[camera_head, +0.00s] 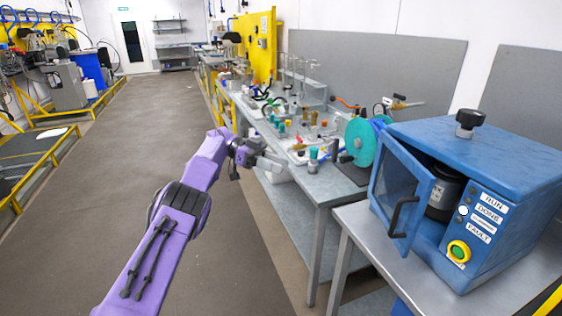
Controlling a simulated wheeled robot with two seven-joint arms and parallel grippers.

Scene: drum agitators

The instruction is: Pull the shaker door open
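The blue shaker (475,170) stands on a metal table at the right. Its door (400,190), with a window and a black handle (403,216), stands partly open, hinged at the left. A dark drum (445,192) shows inside through the gap. My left gripper (262,163) is at the end of the purple arm, in mid-air near the front edge of the long bench, well to the left of the door and touching nothing of it. Its fingers look spread apart with nothing between them. My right gripper is out of view.
The shaker's metal table (375,230) has bare top to the left of the door. A long grey bench (285,150) carries glassware, small coloured-top containers and a teal disc (361,142). The floor (130,150) to the left is open.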

